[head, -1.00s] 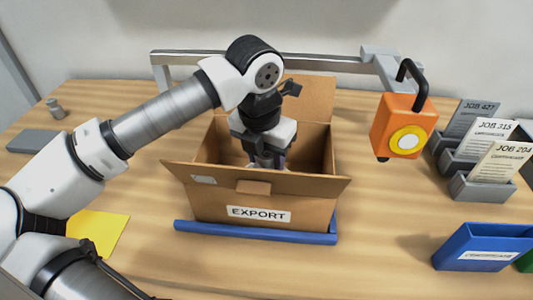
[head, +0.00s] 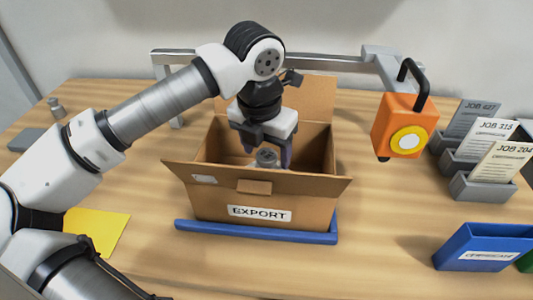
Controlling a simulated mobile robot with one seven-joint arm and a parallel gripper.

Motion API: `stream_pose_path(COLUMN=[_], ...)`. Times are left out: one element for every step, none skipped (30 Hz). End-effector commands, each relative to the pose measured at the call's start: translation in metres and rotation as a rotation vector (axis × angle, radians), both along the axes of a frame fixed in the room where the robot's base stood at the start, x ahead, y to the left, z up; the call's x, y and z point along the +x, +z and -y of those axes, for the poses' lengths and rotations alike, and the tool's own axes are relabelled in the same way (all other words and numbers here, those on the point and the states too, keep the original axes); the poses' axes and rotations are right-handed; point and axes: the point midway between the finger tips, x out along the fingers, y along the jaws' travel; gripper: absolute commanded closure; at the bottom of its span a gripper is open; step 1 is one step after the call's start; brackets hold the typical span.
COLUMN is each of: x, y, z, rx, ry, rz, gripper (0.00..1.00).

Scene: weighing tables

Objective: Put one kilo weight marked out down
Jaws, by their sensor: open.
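A grey metal weight (head: 266,158) stands inside the open cardboard box (head: 205,206) labelled EXPORT; only its upper part shows above the front wall, and its marking cannot be read. My gripper (head: 267,149) is over the box, its fingers spread to either side of the weight's top and pointing down. It looks open, and I cannot tell whether a finger touches the weight. Another small grey weight (head: 56,108) stands at the far left of the table, beside a flat grey plate (head: 36,140).
Blue rails (head: 255,233) border the box. An orange device (head: 403,125) hangs at the right from a grey frame (head: 325,63). Job card holders (head: 482,187), a blue certificate tray (head: 478,240) and a yellow sheet (head: 100,231) lie around. The front middle table is clear.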

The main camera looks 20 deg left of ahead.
Motion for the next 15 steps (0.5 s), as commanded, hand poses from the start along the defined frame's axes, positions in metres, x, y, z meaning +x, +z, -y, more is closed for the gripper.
stream_pose_path(x=[-0.002, -0.003, -0.004, -0.005, -0.006, -0.007, -0.009, -0.009, -0.01, -0.011, -0.012, -0.013, -0.013, -0.014, -0.015], y=[0.009, 0.016, 0.025, 0.032, 0.039, 0.048, 0.055, 0.061, 0.068, 0.074, 0.078, 0.084, 0.088, 0.091, 0.094], z=[-0.001, -0.001, -0.001, -0.001, -0.001, -0.001, -0.001, -0.002, -0.002, -0.002, -0.002, -0.002, -0.002, -0.002, -0.002], rx=[0.004, 0.003, 0.003, 0.003, 0.003, 0.003, 0.003, 0.003, 0.002, 0.001, 0.002, 0.002, 0.001, 0.0, 0.001], ry=[0.002, 0.003, 0.003, 0.001, 0.003, 0.002, 0.001, 0.001, 0.001, 0.0, 0.0, 0.0, 0.001, 0.001, 0.0], rz=[0.002, 0.001, 0.002, 0.001, 0.001, 0.001, 0.001, 0.001, 0.001, 0.0, 0.0, 0.0, 0.0, 0.0, -0.001], gripper=[0.35, 0.35, 0.35, 0.35, 0.35, 0.35, 0.35, 0.35, 0.35, 0.35, 0.35, 0.35, 0.35, 0.35, 0.35])
